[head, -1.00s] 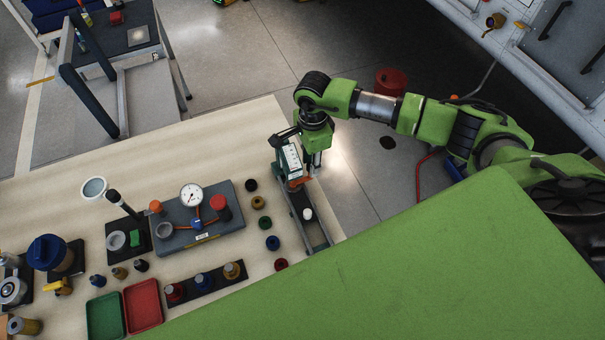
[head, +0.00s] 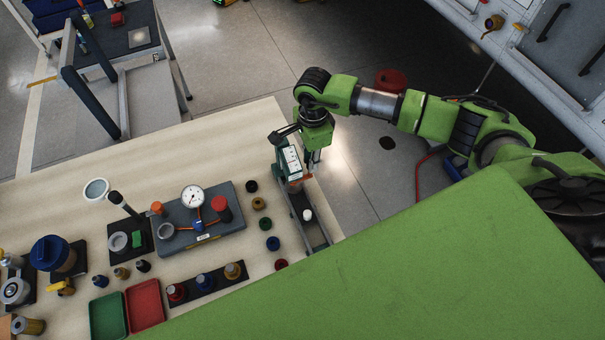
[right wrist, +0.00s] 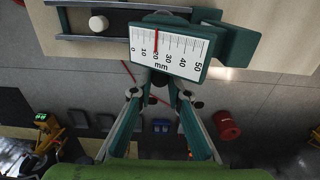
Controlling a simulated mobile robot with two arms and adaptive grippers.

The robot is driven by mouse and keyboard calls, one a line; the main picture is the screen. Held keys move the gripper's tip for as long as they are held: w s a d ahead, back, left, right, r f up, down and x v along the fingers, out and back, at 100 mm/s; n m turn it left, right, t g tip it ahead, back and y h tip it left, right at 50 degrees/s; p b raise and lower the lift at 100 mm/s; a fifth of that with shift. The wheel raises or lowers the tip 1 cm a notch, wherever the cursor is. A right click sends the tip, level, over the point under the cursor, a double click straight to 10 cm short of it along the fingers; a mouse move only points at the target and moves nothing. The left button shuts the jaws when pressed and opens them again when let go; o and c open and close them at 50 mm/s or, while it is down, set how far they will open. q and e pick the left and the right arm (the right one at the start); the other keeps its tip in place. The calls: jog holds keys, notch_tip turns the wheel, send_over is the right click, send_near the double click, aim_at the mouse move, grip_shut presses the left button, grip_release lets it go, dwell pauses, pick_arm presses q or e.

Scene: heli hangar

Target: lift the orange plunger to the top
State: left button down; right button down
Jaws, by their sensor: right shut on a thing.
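The gauge stand with a white millimetre scale (head: 290,159) is at the table's right end in the head view. The scale (right wrist: 170,47) fills the top of the right wrist view, with its red pointer at about 20. The orange plunger (head: 302,179) shows as a small orange part below the scale. My right gripper (head: 313,166) is at the stand's far side, shut on the plunger; the contact is largely hidden. In the right wrist view its fingers (right wrist: 158,92) come together just below the scale. My left gripper is not in view.
The stand's dark rail (head: 312,225) carries a white knob (head: 307,214). Several coloured rings lie left of it, beside the grey gauge board (head: 200,238). A red tray (head: 145,303) and a green tray (head: 108,317) are at the front. Floor is open beyond the table's right edge.

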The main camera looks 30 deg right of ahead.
jog(key=shift+r+p, duration=0.65)
jog(key=shift+r, duration=0.65)
jog(key=c, duration=2.4)
grip_release()
jog(key=shift+r, duration=0.1)
jog(key=shift+o, duration=1.3)
jog(key=shift+r+p, duration=1.35)
jog(key=shift+r, duration=1.1)
jog(key=shift+f, duration=0.1)
